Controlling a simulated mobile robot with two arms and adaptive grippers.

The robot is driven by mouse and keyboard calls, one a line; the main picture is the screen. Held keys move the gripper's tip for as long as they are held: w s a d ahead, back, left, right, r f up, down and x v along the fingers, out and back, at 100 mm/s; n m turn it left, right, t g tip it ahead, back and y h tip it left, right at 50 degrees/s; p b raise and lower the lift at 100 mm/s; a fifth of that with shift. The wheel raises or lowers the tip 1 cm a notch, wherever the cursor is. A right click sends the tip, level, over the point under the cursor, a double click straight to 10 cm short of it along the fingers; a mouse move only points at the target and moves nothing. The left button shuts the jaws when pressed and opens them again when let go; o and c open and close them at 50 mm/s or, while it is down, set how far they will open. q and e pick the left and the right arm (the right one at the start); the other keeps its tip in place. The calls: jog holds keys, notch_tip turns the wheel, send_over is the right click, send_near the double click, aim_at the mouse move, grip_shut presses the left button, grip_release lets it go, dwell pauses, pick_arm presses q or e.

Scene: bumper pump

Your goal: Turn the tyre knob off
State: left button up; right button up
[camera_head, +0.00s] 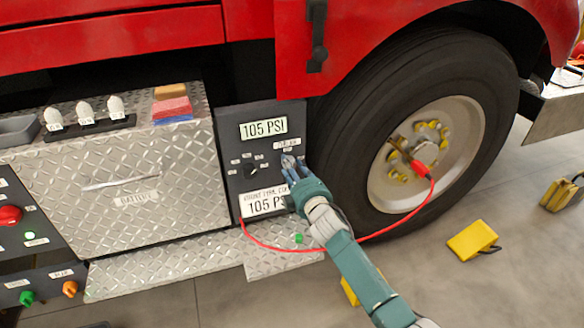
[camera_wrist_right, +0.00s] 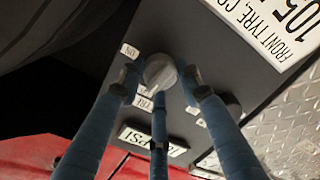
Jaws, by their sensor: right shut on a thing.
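A round grey knob (camera_wrist_right: 158,70) sits on the dark pump panel (camera_head: 228,130), and it shows in the head view (camera_head: 288,159) partly hidden by my fingers. My right gripper (camera_head: 291,172) is at the panel's right side with its blue fingers shut around this knob. In the right wrist view the fingers of the right gripper (camera_wrist_right: 160,86) surround the knob. A black selector knob (camera_head: 250,169) with small labels is to its left. My left gripper is not in view.
A red hose (camera_head: 350,241) runs from the panel to the wheel hub of the large tyre (camera_head: 335,135). A diamond-plate step (camera_head: 150,265) lies below. A yellow chock (camera_head: 472,240) is on the floor.

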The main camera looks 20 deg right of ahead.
jog(key=shift+a+f+n, duration=0.1)
jog(key=shift+a+n, duration=0.2)
jog(key=shift+n, duration=0.7)
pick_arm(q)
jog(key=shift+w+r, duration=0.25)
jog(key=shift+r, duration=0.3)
pick_arm(e)
jog(key=shift+o, duration=0.2)
jog(key=shift+f+n, duration=0.1)
jog(key=shift+n, duration=0.4)
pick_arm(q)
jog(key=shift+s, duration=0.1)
pick_arm(e)
jog(key=shift+f, duration=0.1)
jog(key=o, duration=1)
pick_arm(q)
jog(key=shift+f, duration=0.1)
pick_arm(e)
jog(key=shift+d, duration=0.1)
jog(key=s, duration=0.8)
jog(key=s+r, duration=0.1)
jog(key=s, duration=0.3)
jog(key=shift+d, duration=0.15)
